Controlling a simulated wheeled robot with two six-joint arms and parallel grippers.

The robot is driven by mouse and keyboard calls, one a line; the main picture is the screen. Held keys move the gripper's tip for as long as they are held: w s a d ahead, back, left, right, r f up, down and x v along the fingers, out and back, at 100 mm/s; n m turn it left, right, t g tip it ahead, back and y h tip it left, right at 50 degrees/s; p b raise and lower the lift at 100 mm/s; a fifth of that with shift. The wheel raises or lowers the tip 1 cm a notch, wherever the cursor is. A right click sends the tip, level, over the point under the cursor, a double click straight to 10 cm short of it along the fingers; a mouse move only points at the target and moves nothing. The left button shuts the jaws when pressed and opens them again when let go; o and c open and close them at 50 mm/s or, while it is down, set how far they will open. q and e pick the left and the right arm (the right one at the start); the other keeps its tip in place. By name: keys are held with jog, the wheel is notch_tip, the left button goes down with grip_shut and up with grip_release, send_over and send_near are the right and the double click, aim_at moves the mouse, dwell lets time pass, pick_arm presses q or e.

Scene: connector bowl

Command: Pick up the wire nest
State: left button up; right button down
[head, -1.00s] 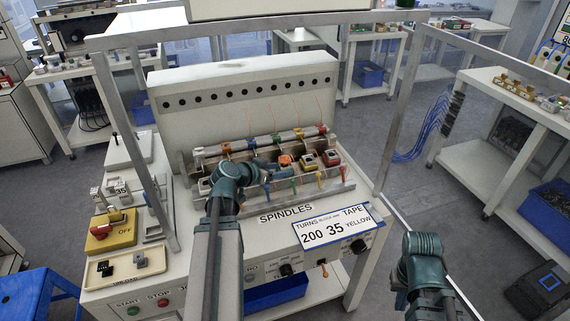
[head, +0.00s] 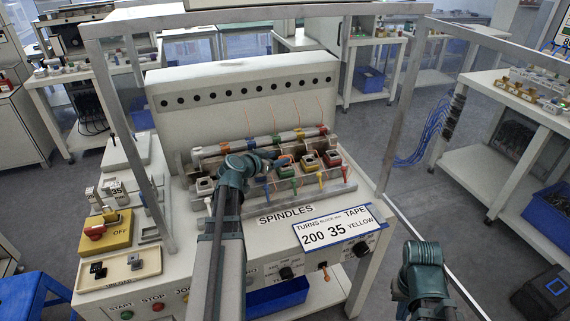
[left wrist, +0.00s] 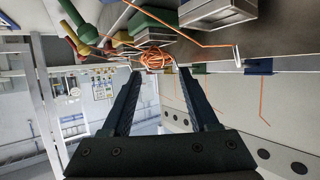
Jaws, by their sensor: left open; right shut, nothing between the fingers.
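The wire nest (left wrist: 153,58) is a loose tangle of orange wire. In the left wrist view it lies just beyond and between the fingertips, by the spindle fixture. In the head view it is mostly hidden behind my left gripper (head: 272,157). The left gripper is open in the left wrist view too (left wrist: 159,70), its two dark fingers pointing at the nest, with nothing clearly held. My right gripper (head: 398,292) is low at the right, away from the machine; its fingers are hard to make out.
Coloured pegs (head: 320,177) stick out in front. A sign (head: 322,232) lies on the machine front. A beige tray (head: 118,272) is at the left. A metal frame post (head: 400,105) stands at the right.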

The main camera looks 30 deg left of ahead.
aim_at(286, 155)
pick_arm(q)
jog(key=shift+w+d+f+b, duration=0.1)
jog(key=shift+w+f+b, duration=0.3)
jog(key=shift+w, duration=0.1)
jog(key=b+x, duration=0.2)
jog(key=x, duration=0.2)
jog(key=shift+d+f, duration=0.1)
jog(key=shift+f, duration=0.1)
jog(key=shift+r, duration=0.1)
jog(key=shift+c, duration=0.4)
grip_shut()
